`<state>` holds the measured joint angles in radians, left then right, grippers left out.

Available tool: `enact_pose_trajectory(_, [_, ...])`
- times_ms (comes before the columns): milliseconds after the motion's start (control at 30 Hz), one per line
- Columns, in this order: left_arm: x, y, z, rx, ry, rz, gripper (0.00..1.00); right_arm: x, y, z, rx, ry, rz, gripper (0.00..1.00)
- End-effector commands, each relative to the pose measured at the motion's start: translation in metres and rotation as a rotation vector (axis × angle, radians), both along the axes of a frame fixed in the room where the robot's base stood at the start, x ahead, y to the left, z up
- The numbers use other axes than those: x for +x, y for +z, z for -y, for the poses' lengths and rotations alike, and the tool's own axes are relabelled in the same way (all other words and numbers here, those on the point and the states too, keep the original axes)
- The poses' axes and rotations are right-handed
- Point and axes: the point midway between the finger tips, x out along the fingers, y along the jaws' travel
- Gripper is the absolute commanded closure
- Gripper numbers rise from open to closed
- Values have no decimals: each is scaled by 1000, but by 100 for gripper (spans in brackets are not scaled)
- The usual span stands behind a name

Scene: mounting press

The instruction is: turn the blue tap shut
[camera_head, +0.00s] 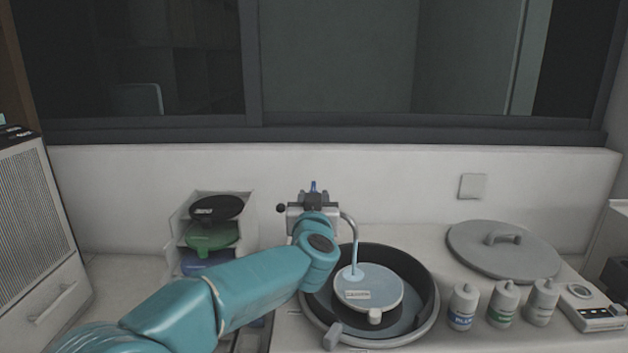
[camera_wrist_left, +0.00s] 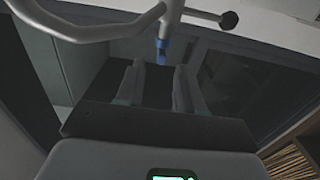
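The blue tap (camera_head: 313,186) stands up on the metal faucet behind the round basin. Its blue handle (camera_wrist_left: 162,50) also shows in the left wrist view, just beyond my fingertips and between their lines. My left gripper (camera_head: 313,199) is at the faucet, partly hidden by my wrist in the head view. In the left wrist view its two fingers (camera_wrist_left: 160,72) are apart, with a clear gap and nothing held. The curved spout (camera_head: 348,220) pours a pale blue stream into the basin (camera_head: 436,300). My right gripper is in neither view.
A lidded disc (camera_head: 385,296) sits in the basin under the stream. A black-knobbed rod (camera_head: 281,208) sticks out left of the faucet. A rack of coloured discs (camera_head: 212,235) stands left; a grey lid (camera_head: 500,265) and several bottles (camera_head: 463,305) stand right.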

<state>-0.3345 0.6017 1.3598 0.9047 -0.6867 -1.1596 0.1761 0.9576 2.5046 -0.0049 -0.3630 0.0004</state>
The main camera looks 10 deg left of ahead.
Motion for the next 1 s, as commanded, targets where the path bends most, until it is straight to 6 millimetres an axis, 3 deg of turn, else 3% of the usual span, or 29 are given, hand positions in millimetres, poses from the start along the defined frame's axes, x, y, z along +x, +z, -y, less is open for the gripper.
enact_pose_trajectory(100, [27,3,-6,1,2,-1,63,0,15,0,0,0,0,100])
enact_pose_trajectory(300, [58,3,-12,0,0,-1,63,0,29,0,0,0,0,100])
enact_pose_trajectory(500, [72,1,-15,0,0,0,63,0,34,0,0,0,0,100])
enact_pose_trajectory(800, [73,0,-15,0,0,1,63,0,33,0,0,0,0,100])
enact_pose_trajectory(900, [73,0,-15,0,0,0,95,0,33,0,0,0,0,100])
enact_pose_trajectory(933, [73,0,-15,0,-1,0,100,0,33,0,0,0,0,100])
enact_pose_trajectory(1000, [73,-1,-15,1,-1,0,100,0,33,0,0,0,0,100])
